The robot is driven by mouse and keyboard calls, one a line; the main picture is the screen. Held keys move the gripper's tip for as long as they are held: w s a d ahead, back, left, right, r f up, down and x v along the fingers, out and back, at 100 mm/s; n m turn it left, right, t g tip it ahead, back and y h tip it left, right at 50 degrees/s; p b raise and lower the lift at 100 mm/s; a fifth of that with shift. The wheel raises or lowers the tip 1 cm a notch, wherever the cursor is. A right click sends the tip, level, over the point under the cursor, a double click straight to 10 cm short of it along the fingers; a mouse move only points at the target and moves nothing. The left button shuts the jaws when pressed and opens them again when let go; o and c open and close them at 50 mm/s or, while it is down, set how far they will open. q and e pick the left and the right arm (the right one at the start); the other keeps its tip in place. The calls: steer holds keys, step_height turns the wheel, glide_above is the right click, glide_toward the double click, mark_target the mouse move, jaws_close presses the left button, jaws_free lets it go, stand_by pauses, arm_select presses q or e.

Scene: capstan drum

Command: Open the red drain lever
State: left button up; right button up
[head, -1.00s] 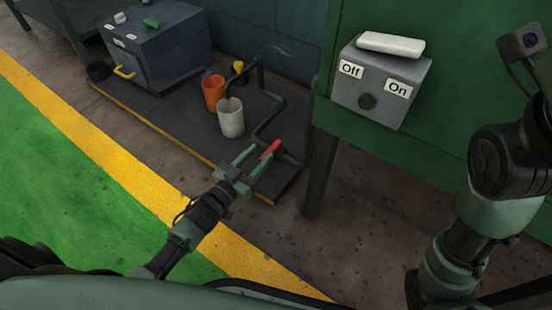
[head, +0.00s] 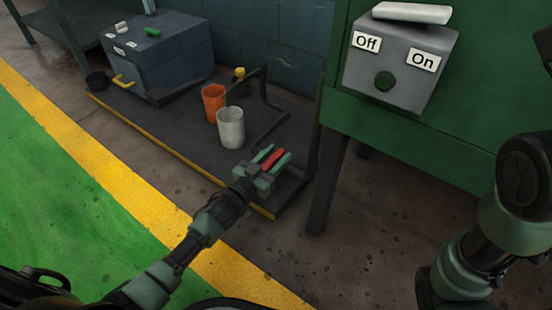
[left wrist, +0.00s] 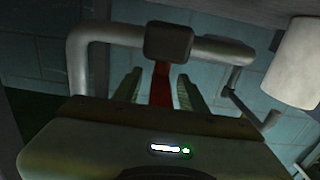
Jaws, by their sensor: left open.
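The red drain lever (head: 244,159) is on the dark pipe at the right end of the low platform. My left gripper (head: 273,156) is open, with its two green fingers on either side of the lever. In the left wrist view the red lever (left wrist: 161,86) runs between the two fingers (left wrist: 157,88) up to a dark block on the pipe. Whether the fingers touch the lever I cannot tell. My right arm shows at the right edge of the head view, but its gripper is out of the picture.
A white cup (head: 231,129) and an orange cup (head: 214,103) stand on the platform (head: 165,115) behind the gripper. A blue-grey box (head: 165,60) is at the far left. A green cabinet (head: 450,135) with an Off/On switch box (head: 398,75) stands to the right.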

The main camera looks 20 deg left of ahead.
arm_select(q)
jaws_close()
stand_by(1.4)
